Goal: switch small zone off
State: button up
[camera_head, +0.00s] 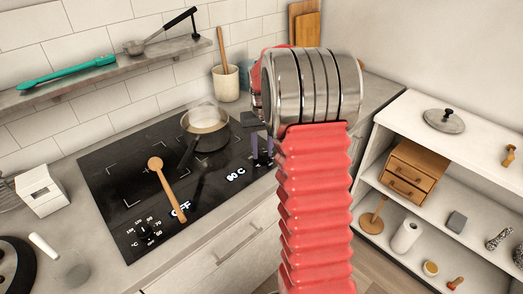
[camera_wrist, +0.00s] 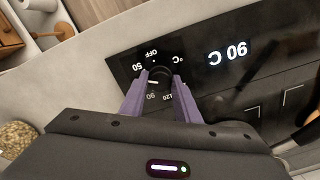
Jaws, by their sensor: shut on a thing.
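The black cooktop (camera_head: 110,185) is set in the grey counter. My gripper (camera_wrist: 160,76) has its purple fingers closed on the sides of a dark round knob (camera_wrist: 160,87) at the cooktop's edge. Around the knob are the marks OFF, 50, 90 and 120; its white line points between 50 and 90. The lit display (camera_wrist: 228,52) beside it shows a number in C, 90 or 60. In the head view the fingers (camera_head: 262,150) show at the cooktop's right end, and my arm hides part of that area. A second knob (camera_head: 145,231) sits at the front left, beside a display (camera_head: 180,208) reading OFF.
A steaming pan (camera_head: 207,132) stands on the cooktop. A wooden spoon (camera_head: 166,183) lies across the front. A utensil pot (camera_head: 226,83) stands behind. A white box (camera_head: 40,189) stands at left. White shelves (camera_head: 440,185) with small objects stand at right.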

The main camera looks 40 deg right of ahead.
aim_at(262, 152)
jog(key=m, duration=1.2)
dwell(0.4)
jog(key=o, duration=1)
jog(key=shift+o, duration=0.2)
jog(key=shift+r, duration=0.15)
notch_tip(262, 152, up, 13)
jog(key=shift+r, duration=0.2)
